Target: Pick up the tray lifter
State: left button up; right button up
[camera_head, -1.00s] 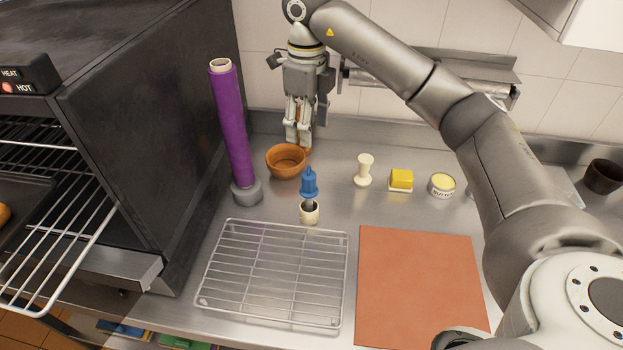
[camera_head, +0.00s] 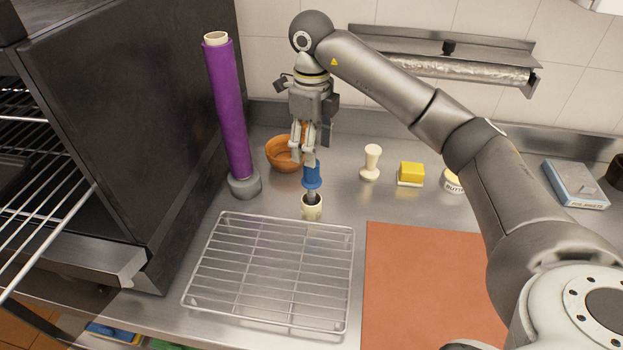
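A tool with a blue handle (camera_head: 312,179), which I take to be the tray lifter, stands upright in a small cream holder (camera_head: 312,207) behind the wire rack. My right gripper (camera_head: 303,158) points down at the top of the blue handle, with a narrow gap between its fingers. The fingertips overlap the handle's top in this view; I cannot tell whether they touch it. The tool's lower end is hidden in the holder. My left gripper is not in view.
An orange-brown bowl (camera_head: 281,154) sits just behind and left of the gripper. A tall purple roll (camera_head: 229,110) stands to the left, beside the dark oven. The wire rack (camera_head: 270,270) and an orange mat (camera_head: 430,285) lie in front. A cream pestle-like piece (camera_head: 372,163) and butter (camera_head: 411,173) stand right.

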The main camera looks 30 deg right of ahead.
aim_at(312, 172)
notch_tip(312, 172, down, 3)
jog(key=shift+r+p, duration=0.15)
jog(key=shift+p, duration=0.2)
jog(key=shift+f+p, duration=0.5)
jog(key=shift+f, duration=0.05)
notch_tip(312, 172, down, 3)
jog(key=shift+s+f+p, duration=0.15)
jog(key=shift+p, duration=0.6)
jog(key=shift+f, duration=0.4)
jog(key=shift+c, duration=0.3)
jog(key=c, duration=1.1)
jog(key=shift+c, duration=0.2)
jog(key=shift+r, duration=0.1)
